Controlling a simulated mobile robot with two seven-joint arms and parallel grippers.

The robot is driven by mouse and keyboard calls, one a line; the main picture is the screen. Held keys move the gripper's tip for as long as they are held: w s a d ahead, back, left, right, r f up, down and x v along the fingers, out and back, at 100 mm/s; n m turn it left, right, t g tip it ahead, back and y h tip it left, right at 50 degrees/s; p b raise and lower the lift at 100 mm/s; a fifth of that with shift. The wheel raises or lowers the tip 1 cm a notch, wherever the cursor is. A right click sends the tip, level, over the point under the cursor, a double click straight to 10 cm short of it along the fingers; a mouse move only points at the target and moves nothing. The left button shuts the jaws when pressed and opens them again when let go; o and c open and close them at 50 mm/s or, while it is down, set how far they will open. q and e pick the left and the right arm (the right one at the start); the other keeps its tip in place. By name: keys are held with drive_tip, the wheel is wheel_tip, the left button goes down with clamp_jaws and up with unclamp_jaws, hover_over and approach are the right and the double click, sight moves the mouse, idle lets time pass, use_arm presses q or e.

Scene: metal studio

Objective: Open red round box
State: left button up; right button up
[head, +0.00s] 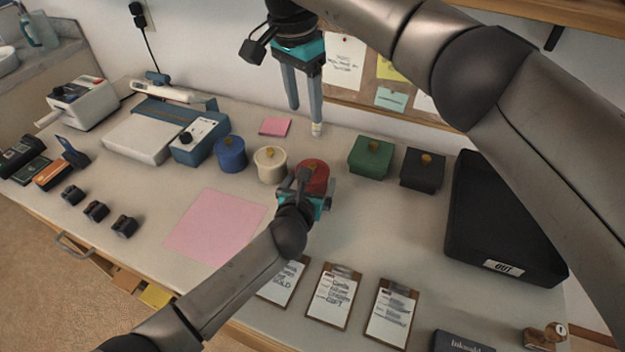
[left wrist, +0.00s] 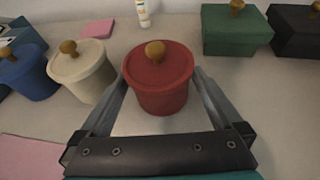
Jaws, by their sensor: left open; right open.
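The red round box (head: 318,173) stands upright on the table, its lid on, partly hidden behind my left gripper in the head view. The left wrist view shows the whole red box (left wrist: 159,82) with a wooden knob on its lid. My left gripper (head: 312,182) is open, low on the near side, with its fingers (left wrist: 160,90) on either side of the box. Whether they touch it I cannot tell. My right gripper (head: 306,130) is open and empty, pointing down above the table behind the red box.
A cream round box (head: 270,166) and a blue one (head: 231,155) stand left of the red box. Green (head: 370,160) and black (head: 422,170) square boxes stand right. A black tray (head: 500,265) is at far right. Clipboards (head: 331,297) lie near the front edge. A pink sheet (head: 214,228) lies left.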

use_arm(q)
drive_tip(key=shift+x, duration=1)
